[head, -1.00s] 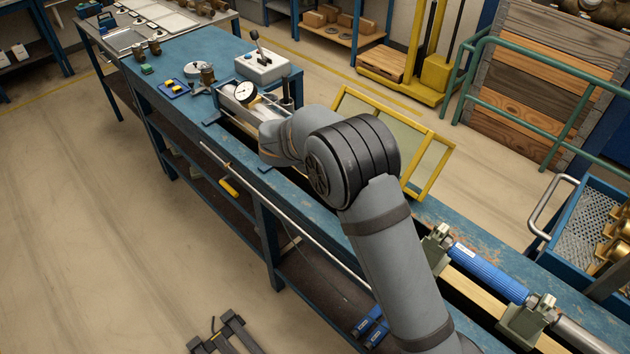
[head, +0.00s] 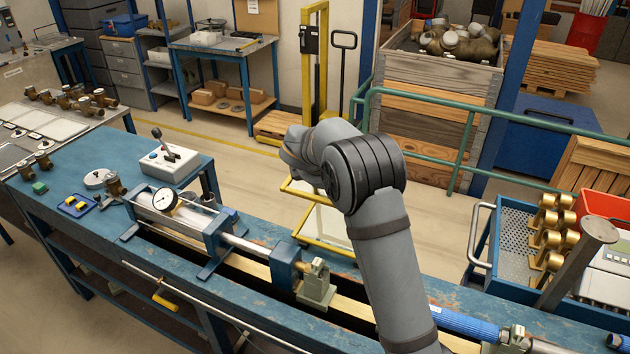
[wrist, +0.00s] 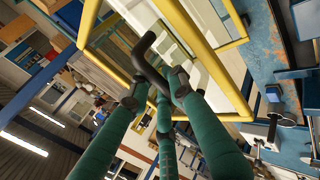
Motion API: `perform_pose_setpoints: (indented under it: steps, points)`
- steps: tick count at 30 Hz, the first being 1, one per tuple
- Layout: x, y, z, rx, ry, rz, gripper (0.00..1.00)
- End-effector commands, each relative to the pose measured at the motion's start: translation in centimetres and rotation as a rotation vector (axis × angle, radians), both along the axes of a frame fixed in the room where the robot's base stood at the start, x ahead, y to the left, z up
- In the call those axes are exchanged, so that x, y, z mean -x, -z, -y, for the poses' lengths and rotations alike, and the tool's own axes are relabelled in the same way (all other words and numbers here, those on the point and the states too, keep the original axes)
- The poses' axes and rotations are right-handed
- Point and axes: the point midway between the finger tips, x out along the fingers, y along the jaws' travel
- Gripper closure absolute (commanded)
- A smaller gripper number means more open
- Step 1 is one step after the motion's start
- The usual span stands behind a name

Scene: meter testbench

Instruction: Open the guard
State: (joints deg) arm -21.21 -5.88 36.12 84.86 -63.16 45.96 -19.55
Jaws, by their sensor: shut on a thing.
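The guard is a clear panel in a yellow frame (head: 338,242). In the head view it hangs tilted at the bench's far edge, partly behind my arm. In the wrist view its yellow frame (wrist: 203,52) fills the upper middle, with a dark bent handle (wrist: 143,48) on it. My gripper (wrist: 156,90) has green fingers shut around this handle. In the head view my arm hides the gripper and the handle.
The blue bench (head: 95,235) carries a dial gauge (head: 165,199), a white control box (head: 170,162), a clamp (head: 316,285) and a blue cylinder (head: 462,323). A green railing (head: 420,105) and a blue bin of brass parts (head: 515,240) stand beyond the bench.

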Motion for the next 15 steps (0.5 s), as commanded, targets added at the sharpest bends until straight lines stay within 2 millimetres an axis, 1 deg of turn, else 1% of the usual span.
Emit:
perform_pose_setpoints:
  steps: [6, 15]
  points:
    - [-0.52, 0.04, 0.95, -0.011, -0.008, -0.032, 1.0]
    - [-0.54, 0.2, 1.04, -0.013, -0.008, -0.037, 1.0]
